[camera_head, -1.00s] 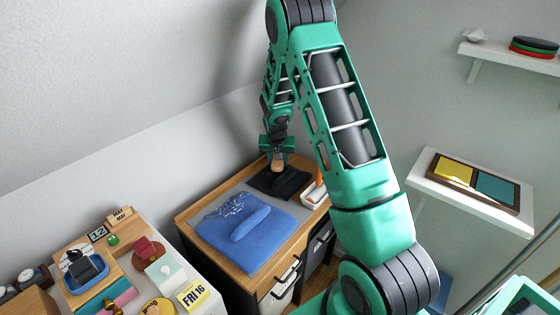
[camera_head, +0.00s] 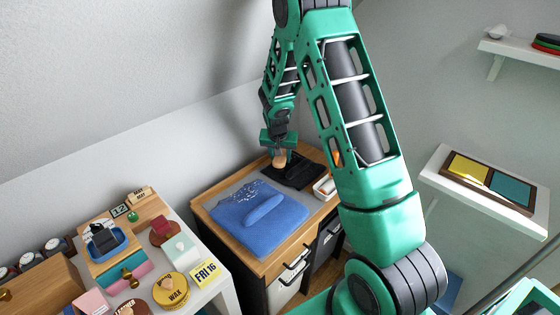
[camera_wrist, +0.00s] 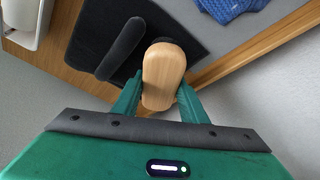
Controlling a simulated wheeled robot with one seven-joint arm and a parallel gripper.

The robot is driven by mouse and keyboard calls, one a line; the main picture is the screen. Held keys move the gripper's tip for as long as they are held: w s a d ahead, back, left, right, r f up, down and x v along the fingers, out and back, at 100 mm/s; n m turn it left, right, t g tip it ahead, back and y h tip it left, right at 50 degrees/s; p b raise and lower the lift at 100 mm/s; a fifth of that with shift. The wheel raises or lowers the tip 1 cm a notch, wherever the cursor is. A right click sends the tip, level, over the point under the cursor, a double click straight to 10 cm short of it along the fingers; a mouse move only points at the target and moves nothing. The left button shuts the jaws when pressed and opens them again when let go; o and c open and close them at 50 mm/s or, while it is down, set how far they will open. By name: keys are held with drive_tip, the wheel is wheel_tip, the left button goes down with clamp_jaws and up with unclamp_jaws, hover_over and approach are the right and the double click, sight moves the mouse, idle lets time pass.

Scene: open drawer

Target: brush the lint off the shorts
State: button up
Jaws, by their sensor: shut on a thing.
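Blue folded shorts (camera_head: 276,233) lie on a grey mat on the wooden-topped cabinet, with white lint specks on their far left part and a rounded raised fold across the middle. A corner of them shows at the top of the wrist view (camera_wrist: 228,8). My gripper (camera_head: 279,148) is shut on a wooden-backed brush (camera_wrist: 163,72), seen from above. The brush also shows in the head view (camera_head: 279,161). It is over or beside the left part of a black folded cloth (camera_head: 296,174), behind the shorts. Its bristles are hidden, so contact is unclear.
A white tray (camera_head: 325,187) stands at the cabinet's right edge. A sloping wall (camera_head: 150,150) rises behind. A crowded desk (camera_head: 226,278) stands at the left, with a wax tin (camera_head: 170,290). A shelf with a framed panel (camera_head: 489,183) is at the right.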

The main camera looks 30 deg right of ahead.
drive_tip(key=shift+r, duration=3.3)
drive_tip(key=shift+s+d, duration=0.15)
drive_tip(key=shift+d, duration=0.1)
drive_tip(key=s+d+r+m+g+h, duration=0.2)
drive_tip(key=s+d+r+m, duration=0.2)
drive_tip(key=s+d+m, duration=0.45)
drive_tip(key=shift+n, duration=0.75)
drive_tip(key=shift+s+d+f, duration=0.2)
drive_tip(key=shift+d+f, duration=1.7)
drive_tip(key=shift+d, duration=0.3)
drive_tip(key=shift+s+d+f, duration=0.2)
drive_tip(key=shift+d+f, duration=1.65)
drive_tip(key=shift+d, duration=0.35)
drive_tip(key=shift+s+d+f, duration=0.2)
drive_tip(key=shift+d+f, duration=1.7)
drive_tip(key=shift+d, duration=0.3)
drive_tip(key=shift+f, duration=0.6)
